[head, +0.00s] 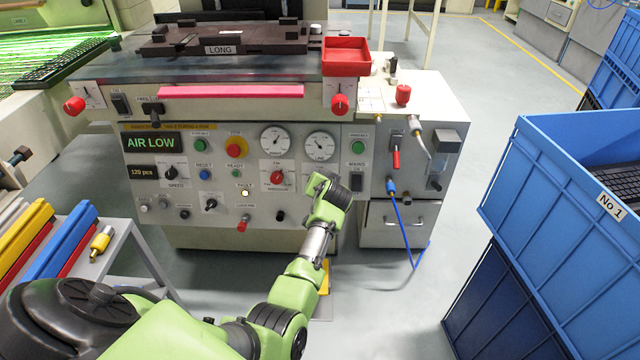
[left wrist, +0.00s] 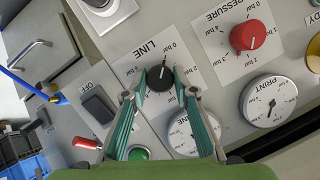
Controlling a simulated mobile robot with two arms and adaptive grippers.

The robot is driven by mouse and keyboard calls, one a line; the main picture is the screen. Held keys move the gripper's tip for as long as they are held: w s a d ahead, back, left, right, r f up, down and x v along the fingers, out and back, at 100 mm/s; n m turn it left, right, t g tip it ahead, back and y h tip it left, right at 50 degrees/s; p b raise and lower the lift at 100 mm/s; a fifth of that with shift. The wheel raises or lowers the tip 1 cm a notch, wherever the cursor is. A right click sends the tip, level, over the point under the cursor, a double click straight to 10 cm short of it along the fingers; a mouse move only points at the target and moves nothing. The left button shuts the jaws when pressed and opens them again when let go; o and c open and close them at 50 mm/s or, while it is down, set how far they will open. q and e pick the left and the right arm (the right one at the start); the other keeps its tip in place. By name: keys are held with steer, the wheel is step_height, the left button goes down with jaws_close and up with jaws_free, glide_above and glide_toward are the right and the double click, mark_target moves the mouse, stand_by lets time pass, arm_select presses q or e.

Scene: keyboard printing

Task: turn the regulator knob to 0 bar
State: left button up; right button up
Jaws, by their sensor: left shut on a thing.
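The black regulator knob (left wrist: 161,78) sits on a white plate marked LINE in the left wrist view. A small pale pointer mark shows at its upper edge, roughly toward the "0 bar" print; its exact setting is too small to tell. My left gripper (left wrist: 160,92) has its two fingers on either side of the knob, shut on it. The round LINE gauge (left wrist: 194,132) is just below and partly covered by a finger. In the head view my left wrist hides the knob; the LINE gauge (head: 320,146) shows above it. My right gripper is not in view.
A red pressure knob (left wrist: 248,36) and the PRINT gauge (left wrist: 268,101) are beside it. A black rocker switch (left wrist: 99,103), a green button (left wrist: 139,153) and a red-handled lever (left wrist: 87,143) are close to my fingers. Blue crates (head: 560,190) stand at the right.

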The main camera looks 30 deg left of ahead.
arm_select(q)
steer(key=shift+f, duration=0.15)
steer(key=o, duration=1.1)
steer(key=shift+s, duration=0.1)
steer(key=v, duration=0.7)
steer(key=shift+d, duration=0.2)
